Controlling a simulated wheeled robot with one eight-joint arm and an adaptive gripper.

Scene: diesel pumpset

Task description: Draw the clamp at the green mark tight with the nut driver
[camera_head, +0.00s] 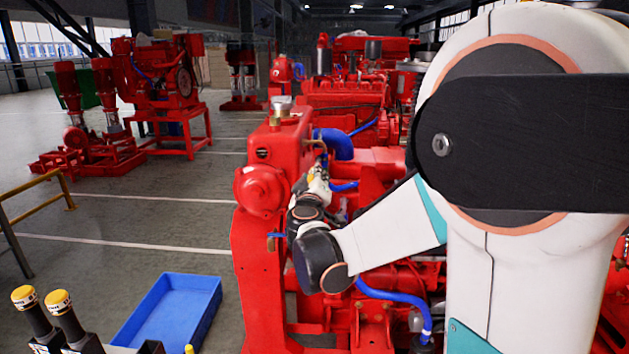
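The red pumpset engine (270,150) stands in front of me. A thick blue hose (337,143) bends at its top, and thinner blue hoses run lower down. My gripper (322,165) is small in view, reaching in at the engine beside the thick hose. Its fingers are too small and cluttered to tell whether they are open or hold anything. I cannot make out the clamp, the green mark or the nut driver's tip. Two black handles with yellow caps (24,298) (58,303) stand upright at the lower left; I cannot tell which tools they are.
An empty-looking blue tray (172,312) lies at the lower left beside the engine frame. A yellow railing (35,185) is at the left edge. Other red pumpsets (160,85) stand behind. My arm hides much of the right side.

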